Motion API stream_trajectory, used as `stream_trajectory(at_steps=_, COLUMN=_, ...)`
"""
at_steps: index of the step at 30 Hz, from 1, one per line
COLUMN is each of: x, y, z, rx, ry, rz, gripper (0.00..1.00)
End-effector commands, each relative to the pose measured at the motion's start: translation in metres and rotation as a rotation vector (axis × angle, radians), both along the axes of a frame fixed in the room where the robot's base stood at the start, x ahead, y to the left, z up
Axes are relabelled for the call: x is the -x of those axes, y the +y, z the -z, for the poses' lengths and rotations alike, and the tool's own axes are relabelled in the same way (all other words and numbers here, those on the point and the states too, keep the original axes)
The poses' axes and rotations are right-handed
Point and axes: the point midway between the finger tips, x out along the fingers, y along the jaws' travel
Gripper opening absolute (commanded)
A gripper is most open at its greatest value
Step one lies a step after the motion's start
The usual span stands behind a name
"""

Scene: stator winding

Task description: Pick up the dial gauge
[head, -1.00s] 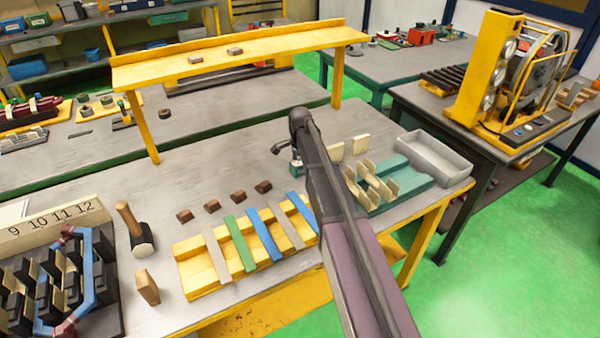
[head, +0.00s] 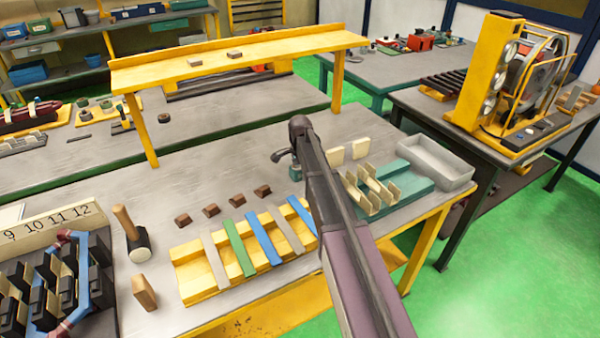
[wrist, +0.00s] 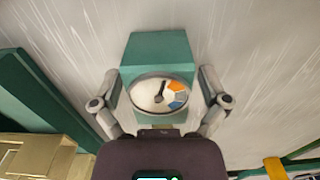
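The dial gauge is a teal block with a round white face, a dark pointer and orange, blue and grey patches. It fills the middle of the wrist view (wrist: 160,52). In the head view only a small teal part of it (head: 295,173) shows below my gripper (head: 284,155); my wrist and arm hide the rest. In the wrist view my gripper (wrist: 160,88) is open. One finger is on each side of the gauge, with a narrow gap seemingly left at each side. Whether either finger touches it is hard to tell.
A teal fixture with upright tan plates (head: 375,190) and a grey tray (head: 437,162) stand right of my arm. A yellow shelf (head: 240,62) spans behind.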

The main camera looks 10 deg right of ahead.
Motion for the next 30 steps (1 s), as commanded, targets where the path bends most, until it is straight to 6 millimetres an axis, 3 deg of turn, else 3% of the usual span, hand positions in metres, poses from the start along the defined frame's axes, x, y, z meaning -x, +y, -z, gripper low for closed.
stream_trajectory(at_steps=1, x=0.000, y=0.000, z=0.000, rx=0.000, ry=0.000, rz=0.000, gripper=0.67)
stream_trajectory(at_steps=6, x=0.000, y=0.000, z=0.000, rx=0.000, ry=0.000, rz=0.000, gripper=0.17)
stream_trajectory(at_steps=7, x=0.000, y=0.000, z=0.000, rx=0.000, ry=0.000, rz=0.000, gripper=0.12)
stream_trajectory(at_steps=20, x=0.000, y=0.000, z=-0.002, rx=0.000, ry=0.000, rz=-0.001, gripper=0.12)
stream_trajectory(at_steps=30, x=0.000, y=0.001, z=-0.021, rx=0.000, ry=0.000, rz=-0.001, gripper=0.12)
